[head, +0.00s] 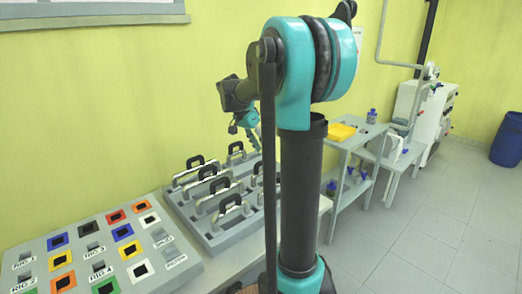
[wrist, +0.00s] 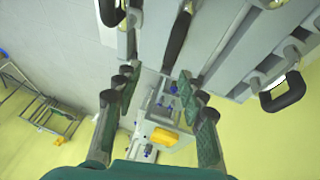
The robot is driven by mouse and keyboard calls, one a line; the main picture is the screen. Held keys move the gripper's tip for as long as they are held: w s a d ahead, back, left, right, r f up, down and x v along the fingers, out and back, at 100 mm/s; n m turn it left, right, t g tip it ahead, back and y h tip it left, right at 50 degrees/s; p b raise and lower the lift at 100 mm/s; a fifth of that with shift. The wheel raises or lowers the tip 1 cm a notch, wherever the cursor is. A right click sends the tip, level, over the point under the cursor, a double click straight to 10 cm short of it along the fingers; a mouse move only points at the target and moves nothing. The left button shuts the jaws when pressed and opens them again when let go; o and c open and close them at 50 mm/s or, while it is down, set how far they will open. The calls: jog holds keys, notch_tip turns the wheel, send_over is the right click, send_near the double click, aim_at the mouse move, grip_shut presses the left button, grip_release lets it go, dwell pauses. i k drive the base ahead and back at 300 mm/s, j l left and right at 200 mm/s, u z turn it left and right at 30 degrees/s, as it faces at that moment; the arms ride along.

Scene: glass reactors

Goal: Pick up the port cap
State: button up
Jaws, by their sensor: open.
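I cannot make out the port cap for certain in either view. My gripper (head: 251,138) hangs above a grey rack (head: 245,215) of metal bars with black handles in the head view. In the wrist view my gripper (wrist: 157,90) is open, with its two green-padded fingers spread wide. Nothing is held between them. One black handle (wrist: 178,40) shows beyond and between the fingertips, apart from them. My arm hides part of the rack in the head view.
A grey board (head: 75,238) with coloured square sockets and rig labels lies left of the rack. A small table (head: 352,146) with a yellow tray (head: 341,132) and a bottle (head: 371,117) stands to the right. A blue barrel (head: 507,140) stands far right. Floor at right is clear.

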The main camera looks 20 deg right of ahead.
aim_at(160, 233)
jog(key=k+u, duration=0.15)
jog(key=u, duration=0.2)
jog(key=k+u, duration=0.15)
jog(key=u, duration=0.25)
